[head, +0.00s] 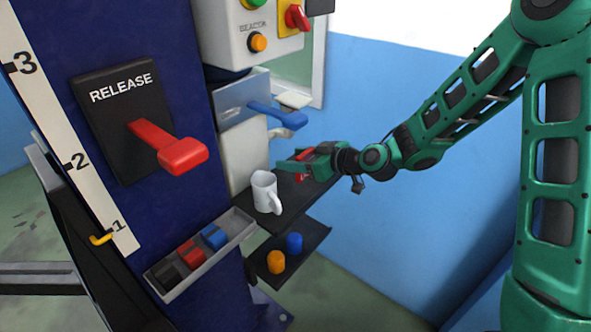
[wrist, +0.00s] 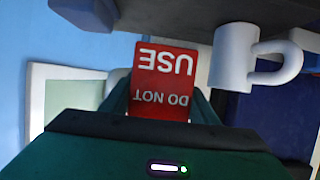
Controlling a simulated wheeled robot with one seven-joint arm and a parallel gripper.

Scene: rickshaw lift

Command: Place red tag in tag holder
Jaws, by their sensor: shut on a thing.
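My gripper (head: 291,164) is shut on the red tag (head: 303,154), above the dark shelf near the white mug. In the wrist view the red tag (wrist: 163,80) sits between the fingers and reads "DO NOT USE" upside down. I cannot tell for sure which thing is the tag holder. A grey tray (head: 240,226) on the front of the blue column holds black, red and blue pieces.
A white mug (head: 263,190) stands on the dark shelf (head: 310,190), just left of and below my gripper. A lower shelf (head: 314,235) bears an orange and a blue cylinder. A blue lever (head: 275,115) and a red release lever (head: 180,152) stick out nearby. Open space lies to the right.

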